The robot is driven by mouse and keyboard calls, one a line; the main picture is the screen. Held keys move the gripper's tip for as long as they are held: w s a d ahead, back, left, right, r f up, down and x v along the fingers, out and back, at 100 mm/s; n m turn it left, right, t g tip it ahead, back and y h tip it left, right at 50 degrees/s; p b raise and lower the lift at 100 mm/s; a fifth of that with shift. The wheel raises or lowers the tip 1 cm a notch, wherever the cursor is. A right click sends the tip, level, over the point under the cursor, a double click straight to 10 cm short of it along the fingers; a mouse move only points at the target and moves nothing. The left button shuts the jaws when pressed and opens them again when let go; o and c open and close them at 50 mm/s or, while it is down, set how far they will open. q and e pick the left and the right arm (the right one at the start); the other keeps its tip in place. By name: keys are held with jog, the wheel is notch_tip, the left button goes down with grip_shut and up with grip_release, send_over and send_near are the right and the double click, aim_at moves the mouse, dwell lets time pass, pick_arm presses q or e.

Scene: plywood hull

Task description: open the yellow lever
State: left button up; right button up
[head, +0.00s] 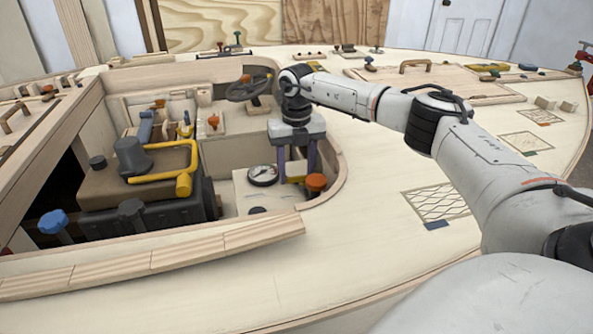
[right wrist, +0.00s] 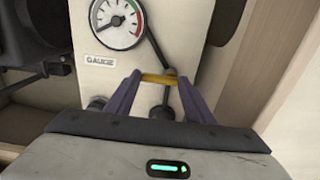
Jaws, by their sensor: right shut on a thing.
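The yellow lever (right wrist: 158,79) shows in the right wrist view as a short yellow bar across the gap between my fingertips, below the gauge. A dark rod runs from beside the gauge down to its right end. In the head view a bit of yellow (head: 296,179) shows between my fingers. My right gripper (head: 297,178) points down into the recess with its purple fingers shut on the yellow bar; it also shows in the right wrist view (right wrist: 159,80). The fingers hide part of the lever. My left gripper is not in view.
The round gauge (head: 262,175) sits on the pale panel left of my right gripper. An orange knob (head: 316,182) stands close on its right. The curved recess wall (head: 335,165) is near. A steering wheel (head: 249,87) and a dark engine with a yellow pipe (head: 183,184) lie left.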

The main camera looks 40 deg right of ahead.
jog(key=shift+s+r+n+p, duration=0.15)
jog(key=shift+n+p, duration=0.45)
jog(key=shift+p, duration=0.15)
jog(key=shift+s+a+n+p, duration=0.1)
jog(key=shift+n+p, duration=0.6)
jog(key=shift+p, duration=0.05)
jog(key=n+p, duration=0.1)
jog(key=n, duration=0.1)
jog(key=n+p, duration=0.1)
jog(key=n, duration=0.1)
jog(key=shift+s+p, duration=0.35)
jog(key=shift+p, duration=0.05)
jog(key=n+p, duration=0.1)
jog(key=n, duration=0.2)
jog(key=shift+s, duration=0.2)
jog(key=n, duration=0.3)
jog(key=shift+s+d+n, duration=0.2)
jog(key=shift+s+n, duration=0.05)
jog(key=shift+n, duration=0.15)
jog(key=n, duration=0.4)
jog(key=shift+s+d+p, duration=0.2)
jog(key=shift+d+p, duration=0.05)
jog(key=shift+p, duration=0.05)
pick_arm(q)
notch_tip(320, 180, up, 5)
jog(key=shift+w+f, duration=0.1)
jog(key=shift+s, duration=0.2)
pick_arm(e)
jog(key=shift+n, duration=0.4)
